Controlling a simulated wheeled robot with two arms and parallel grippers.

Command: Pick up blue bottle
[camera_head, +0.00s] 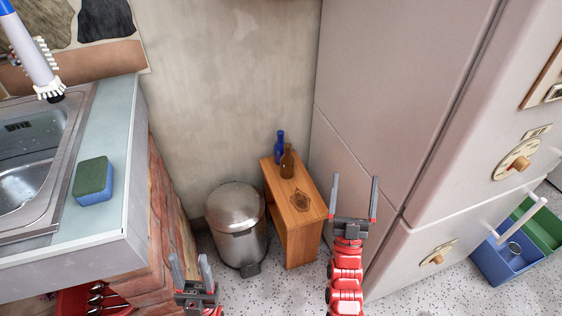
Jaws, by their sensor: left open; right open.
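The blue bottle (280,146) stands upright at the far end of a small wooden stool (300,215). A brown bottle (287,163) stands just in front of it and hides part of its lower body. My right gripper (355,199) is open and empty, pointing up the picture, to the right of the stool and beside the fridge. My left gripper (190,270) is open and empty at the bottom, in front of the brick plinth and left of the metal bin. Neither gripper touches a bottle.
The metal pedal bin (237,222) stands left of the stool. The tall fridge (400,130) closes off the right side. A counter (115,150) with a sink (30,170) and a sponge (93,181) is at left. Blue (510,262) and green (541,228) crates stand at right.

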